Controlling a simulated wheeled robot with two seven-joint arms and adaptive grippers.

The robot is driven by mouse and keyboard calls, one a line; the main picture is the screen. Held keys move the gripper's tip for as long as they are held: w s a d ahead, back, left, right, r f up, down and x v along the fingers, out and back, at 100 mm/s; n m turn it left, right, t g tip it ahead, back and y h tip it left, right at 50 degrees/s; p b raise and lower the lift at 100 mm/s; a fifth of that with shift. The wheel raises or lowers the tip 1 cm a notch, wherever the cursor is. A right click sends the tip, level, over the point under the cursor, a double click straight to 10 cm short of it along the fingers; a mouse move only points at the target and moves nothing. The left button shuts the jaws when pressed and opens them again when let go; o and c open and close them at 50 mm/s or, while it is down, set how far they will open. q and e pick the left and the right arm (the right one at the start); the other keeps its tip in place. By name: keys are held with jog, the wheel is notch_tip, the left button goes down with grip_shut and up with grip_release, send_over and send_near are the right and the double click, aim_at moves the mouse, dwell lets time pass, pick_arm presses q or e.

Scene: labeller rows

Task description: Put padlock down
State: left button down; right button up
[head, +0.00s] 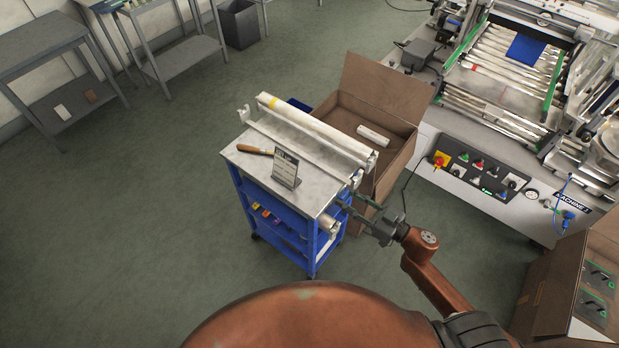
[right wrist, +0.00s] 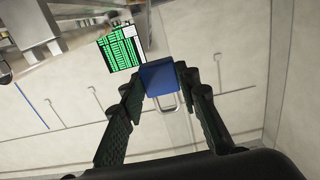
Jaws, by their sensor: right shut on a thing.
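The padlock (right wrist: 160,78) has a blue body and a metal shackle. In the right wrist view it sits between the two dark finger pads of my right gripper (right wrist: 158,82), which is shut on it, with the shackle toward the palm. In the head view my right gripper (head: 353,203) is at the right edge of the blue cart (head: 280,212), near the end of its grey top. I cannot make out the padlock there. My left gripper is not in view.
The cart top holds a long roll (head: 315,131) on a rack, a wooden-handled tool (head: 254,150) and a small sign (head: 286,168). Small coloured items (head: 266,214) lie on its lower shelf. An open cardboard box (head: 395,160) stands behind, beside the machine (head: 480,150).

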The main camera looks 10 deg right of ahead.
jog(key=w+a+f, duration=0.3)
jog(key=w+a, duration=0.1)
jog(key=w, duration=0.2)
jog(key=b, duration=0.2)
send_over(319, 201)
notch_tip(319, 201, down, 6)
jog(key=shift+r, duration=0.1)
jog(key=shift+f, duration=1.5)
jog(key=shift+f, duration=0.1)
jog(key=o, duration=1.3)
jog(key=v, duration=1.2)
jog(key=shift+d, duration=0.1)
